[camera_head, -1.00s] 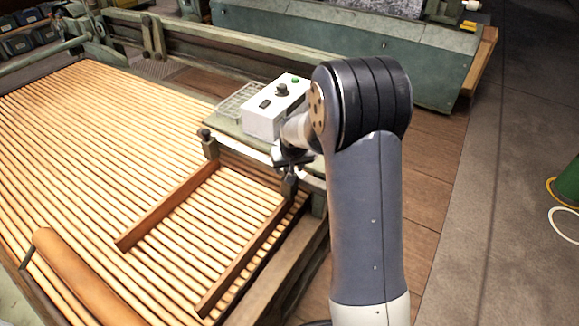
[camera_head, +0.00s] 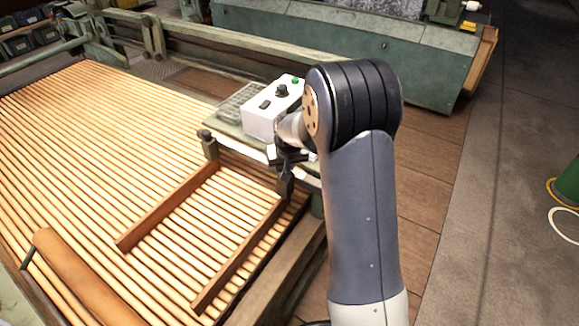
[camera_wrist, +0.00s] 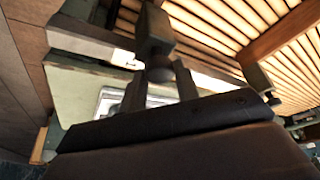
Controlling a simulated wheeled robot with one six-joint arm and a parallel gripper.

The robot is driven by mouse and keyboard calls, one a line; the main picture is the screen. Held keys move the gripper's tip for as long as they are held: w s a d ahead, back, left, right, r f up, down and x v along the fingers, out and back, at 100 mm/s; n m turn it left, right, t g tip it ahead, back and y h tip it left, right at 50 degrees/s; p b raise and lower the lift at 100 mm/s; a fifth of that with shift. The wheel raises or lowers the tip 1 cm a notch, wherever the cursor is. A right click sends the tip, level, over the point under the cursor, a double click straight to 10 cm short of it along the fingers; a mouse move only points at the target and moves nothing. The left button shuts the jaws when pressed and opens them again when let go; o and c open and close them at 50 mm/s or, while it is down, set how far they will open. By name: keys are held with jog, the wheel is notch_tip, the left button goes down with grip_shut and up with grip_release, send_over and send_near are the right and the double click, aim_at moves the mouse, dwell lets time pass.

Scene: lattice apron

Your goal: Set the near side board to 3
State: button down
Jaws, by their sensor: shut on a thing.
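The near side board (camera_head: 240,258) is a brown wooden bar lying across the pale slats, the right one of two. Its dark end clamp (camera_head: 286,187) sits at the rail with a white strip (camera_head: 308,174), whose marks are too small to read. My gripper (camera_head: 288,163) is at this clamp, partly hidden by my arm. In the wrist view, my gripper (camera_wrist: 160,85) is shut on the round knob at the foot of the clamp (camera_wrist: 158,35). The white strip (camera_wrist: 125,57) shows beside it.
The other side board (camera_head: 170,206) lies to the left, roughly parallel, with its own clamp (camera_head: 209,146). A white control box (camera_head: 268,112) and wire tray (camera_head: 237,101) stand just behind my gripper. A brown roller (camera_head: 75,280) is at lower left.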

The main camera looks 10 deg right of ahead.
jog(key=w+a, duration=0.4)
jog(key=shift+w+a, duration=0.3)
jog(key=c, duration=1.1)
grip_release()
jog(key=p+v, duration=0.1)
jog(key=v, duration=0.9)
jog(key=shift+s+r+p, duration=0.25)
jog(key=shift+r+p, duration=0.1)
